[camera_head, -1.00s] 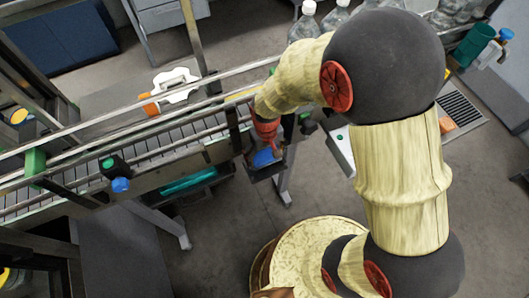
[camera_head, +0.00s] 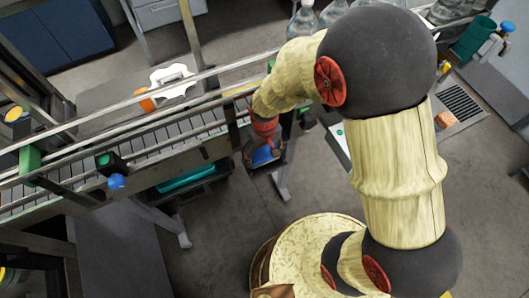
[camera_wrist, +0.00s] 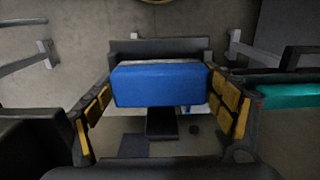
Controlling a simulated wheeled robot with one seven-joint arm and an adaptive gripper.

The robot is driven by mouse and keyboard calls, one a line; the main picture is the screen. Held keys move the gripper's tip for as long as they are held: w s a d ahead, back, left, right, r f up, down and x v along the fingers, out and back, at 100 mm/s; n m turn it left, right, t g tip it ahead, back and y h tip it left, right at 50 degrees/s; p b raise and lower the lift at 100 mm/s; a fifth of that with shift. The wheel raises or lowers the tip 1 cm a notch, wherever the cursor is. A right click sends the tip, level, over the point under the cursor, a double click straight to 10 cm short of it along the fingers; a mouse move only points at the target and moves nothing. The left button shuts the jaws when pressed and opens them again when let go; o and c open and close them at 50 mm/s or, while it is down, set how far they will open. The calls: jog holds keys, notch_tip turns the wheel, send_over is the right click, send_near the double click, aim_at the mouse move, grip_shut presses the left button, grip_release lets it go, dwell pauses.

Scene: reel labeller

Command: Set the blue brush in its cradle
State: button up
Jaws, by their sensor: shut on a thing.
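The blue brush (camera_wrist: 160,84) shows in the wrist view as a blue block lying crosswise between the yellow-padded fingers of my gripper (camera_wrist: 163,98). The gripper is shut on its two ends. In the head view only a small blue patch of the brush (camera_head: 262,155) shows below my red wrist (camera_head: 264,131). A dark holder, which looks like the cradle (camera_wrist: 160,47), shows right behind and below the brush in the wrist view. The brush hides much of it, so I cannot tell whether the brush touches it or is seated.
A conveyor (camera_head: 150,143) runs along the left, close to my gripper. A teal bin (camera_wrist: 285,95) lies beside the right finger in the wrist view; it also shows under the conveyor (camera_head: 188,178). Clear bottles (camera_head: 303,20) stand at the back.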

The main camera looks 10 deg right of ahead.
jog(key=shift+f+b, duration=0.55)
jog(key=shift+f, duration=0.4)
jog(key=o, duration=1.2)
jog(key=shift+o, duration=0.2)
notch_tip(320, 180, up, 8)
jog(key=shift+w+a+r, duration=0.1)
jog(key=shift+r, duration=0.1)
